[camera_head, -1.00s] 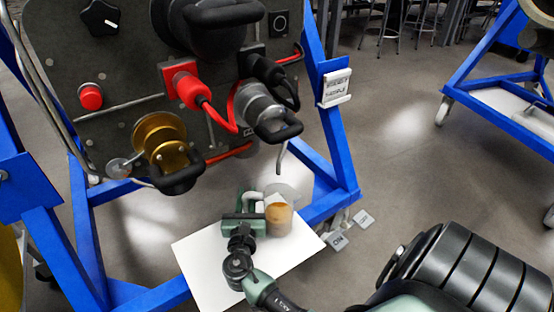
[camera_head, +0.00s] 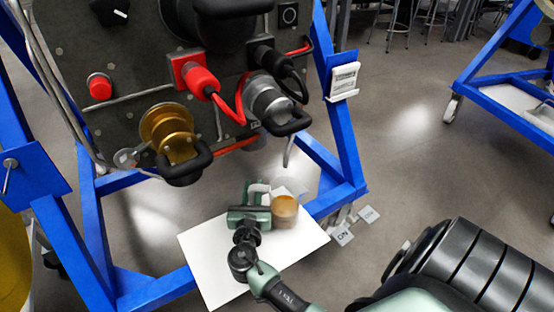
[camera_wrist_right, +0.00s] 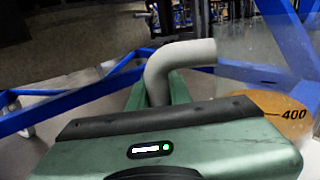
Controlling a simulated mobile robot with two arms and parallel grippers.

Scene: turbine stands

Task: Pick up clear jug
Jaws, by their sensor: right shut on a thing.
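The clear jug (camera_head: 284,212) stands upright over the white board, with brown content in its lower part. Its upper wall is see-through and hard to make out. A pale grey handle (camera_head: 259,188) is on its left side. My right gripper (camera_head: 254,200) is at the handle, left of the jug, and shut on it. In the right wrist view the grey handle (camera_wrist_right: 178,62) rises from between the green fingers. The jug's wall (camera_wrist_right: 265,102) with a "400" mark shows at the right. I cannot tell whether its base touches the board. My left gripper is not in view.
The white board (camera_head: 215,262) lies on the blue stand frame (camera_head: 345,140). Above the jug hangs the dark panel (camera_head: 130,60) with a gold valve (camera_head: 165,130), a silver valve (camera_head: 268,100) and red fittings. Open floor lies to the right.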

